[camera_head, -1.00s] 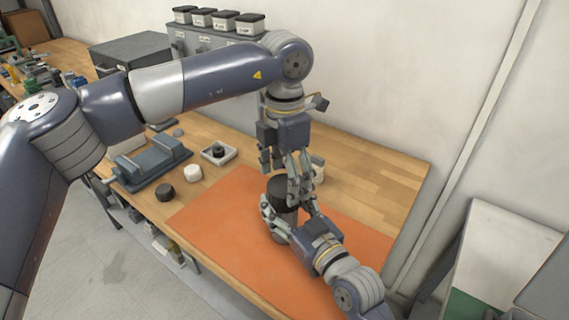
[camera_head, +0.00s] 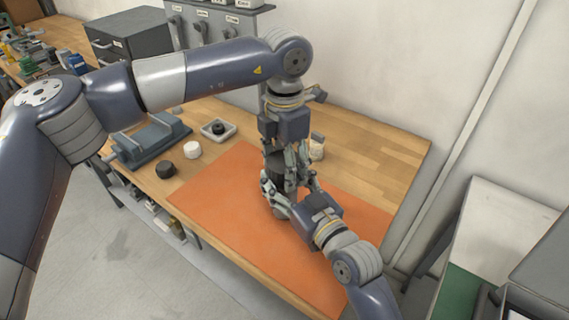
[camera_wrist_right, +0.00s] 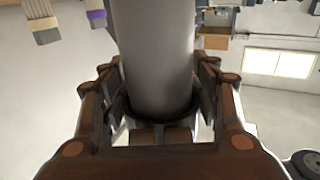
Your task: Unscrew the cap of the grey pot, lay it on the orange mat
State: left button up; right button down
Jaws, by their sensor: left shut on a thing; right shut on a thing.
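The grey pot (camera_head: 283,203) stands upright over the orange mat, its body partly hidden by my grippers. Its black cap (camera_head: 277,168) is on top, partly covered by my left fingers. My left gripper (camera_head: 285,174) reaches down from above and is shut on the cap. My right gripper (camera_head: 283,194) comes from the lower right and is shut around the pot's body. In the right wrist view the smooth grey pot (camera_wrist_right: 156,55) fills the space between the fingers. The orange mat (camera_head: 225,230) lies flat around the pot.
A vise (camera_head: 150,142), a black round piece (camera_head: 166,169), a white round piece (camera_head: 192,150) and a small tray (camera_head: 218,130) stand left of the mat. A pale object (camera_head: 317,150) stands behind the grippers. The mat's front and left are bare.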

pick_arm(q)
jog(key=n, duration=0.3)
pick_arm(e)
jog(key=shift+d+f, duration=0.1)
pick_arm(q)
jog(key=shift+a, duration=0.1)
jog(key=o, duration=1.2)
jog(key=shift+c, duration=0.2)
jog(key=shift+r, duration=0.15)
notch_tip(320, 180, up, 4)
jog(key=shift+r, duration=0.1)
pick_arm(e)
jog(key=shift+c, duration=2.3)
grip_release()
jog(key=shift+s, duration=0.1)
